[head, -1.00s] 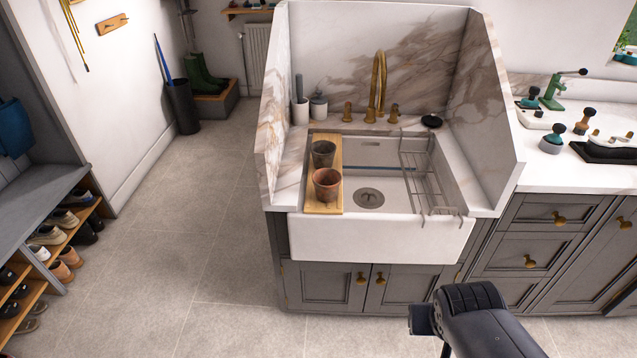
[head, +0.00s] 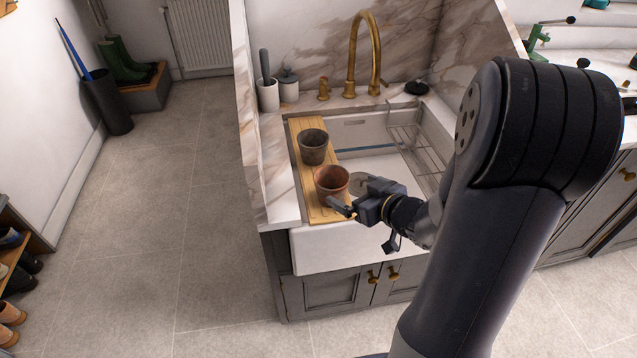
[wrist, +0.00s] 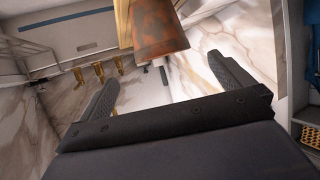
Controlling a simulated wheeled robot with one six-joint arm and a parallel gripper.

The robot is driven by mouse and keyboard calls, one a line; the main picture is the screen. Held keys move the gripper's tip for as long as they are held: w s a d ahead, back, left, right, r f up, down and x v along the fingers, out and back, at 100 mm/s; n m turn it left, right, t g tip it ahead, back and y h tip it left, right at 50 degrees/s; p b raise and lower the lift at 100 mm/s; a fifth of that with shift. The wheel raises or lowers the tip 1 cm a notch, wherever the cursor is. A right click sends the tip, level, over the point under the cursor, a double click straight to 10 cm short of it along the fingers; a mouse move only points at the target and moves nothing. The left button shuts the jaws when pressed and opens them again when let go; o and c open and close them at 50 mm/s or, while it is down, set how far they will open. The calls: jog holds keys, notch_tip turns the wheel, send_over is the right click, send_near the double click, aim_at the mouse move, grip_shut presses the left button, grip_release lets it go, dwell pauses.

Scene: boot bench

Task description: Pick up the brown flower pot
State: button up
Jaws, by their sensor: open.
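The rusty brown flower pot (head: 331,180) stands upright on the near end of a wooden board (head: 304,180) laid across the left of the white sink (head: 330,248). A darker grey-brown pot (head: 313,146) stands just behind it. My gripper (head: 341,208) is at the near right side of the brown pot, low by its base. In the wrist view my gripper (wrist: 163,72) is open, its fingers spread, and the brown pot (wrist: 156,28) shows ahead, roughly in line with the gap. No contact is clear.
A brass tap (head: 367,55) stands at the back of the sink. A wire rack (head: 415,155) is at the right of the basin. Marble splash walls (head: 248,110) rise at the left, back and right. Two small containers (head: 278,90) stand at the back left.

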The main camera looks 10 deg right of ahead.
send_near(324, 178)
jog(key=shift+w+a+f+b, duration=0.15)
jog(key=shift+w+a+b, duration=0.15)
jog(key=shift+w, duration=0.3)
jog(key=x, duration=0.4)
jog(key=shift+s+f, duration=0.15)
jog(key=shift+f, duration=0.15)
jog(key=shift+w+a+f, duration=0.2)
jog(key=shift+w, duration=0.3)
jog(key=shift+c, duration=0.3)
jog(key=c, duration=1)
jog(key=shift+r, duration=0.1)
